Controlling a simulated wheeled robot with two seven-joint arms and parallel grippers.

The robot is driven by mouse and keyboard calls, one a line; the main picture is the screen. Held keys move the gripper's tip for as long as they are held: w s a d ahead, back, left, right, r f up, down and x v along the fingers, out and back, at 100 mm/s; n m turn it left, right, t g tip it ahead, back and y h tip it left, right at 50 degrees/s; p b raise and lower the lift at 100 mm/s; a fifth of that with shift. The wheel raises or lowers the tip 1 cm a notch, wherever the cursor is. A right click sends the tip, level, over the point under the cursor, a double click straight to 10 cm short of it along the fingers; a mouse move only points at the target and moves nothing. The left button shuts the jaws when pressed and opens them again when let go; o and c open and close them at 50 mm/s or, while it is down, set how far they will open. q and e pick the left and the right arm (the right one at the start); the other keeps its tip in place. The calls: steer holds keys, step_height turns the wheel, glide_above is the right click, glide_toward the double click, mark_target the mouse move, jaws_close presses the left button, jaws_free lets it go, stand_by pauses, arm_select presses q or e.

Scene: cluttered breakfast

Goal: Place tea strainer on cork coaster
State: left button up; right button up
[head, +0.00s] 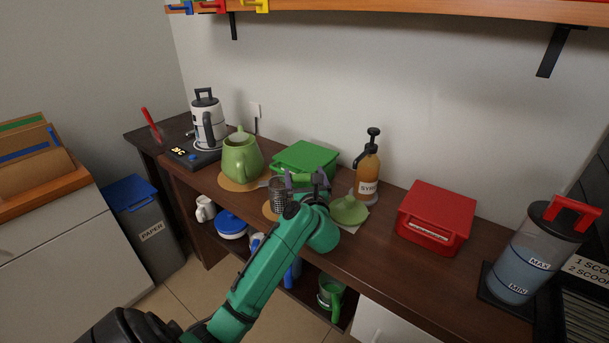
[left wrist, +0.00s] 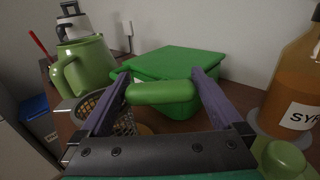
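The tea strainer (head: 279,198) is a metal mesh basket with a green handle (left wrist: 160,93). Its mesh also shows in the left wrist view, partly hidden behind my left finger. The basket stands upright, over or beside the cork coaster (head: 268,211); I cannot tell whether it touches it. My right gripper is out of view.
A green teapot (head: 240,160) stands on another cork mat left of the strainer. A green box (head: 308,157) is close behind. A syrup bottle (head: 368,175) and a green lid (head: 348,211) are to the right. Beyond are a red box (head: 437,213) and a water container (head: 527,260).

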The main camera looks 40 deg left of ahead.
arm_select(q)
steer(key=shift+r, duration=0.1)
steer(key=shift+d, duration=0.1)
steer(key=v, duration=1.2)
steer(key=shift+b, duration=0.3)
steer(key=shift+r, duration=0.1)
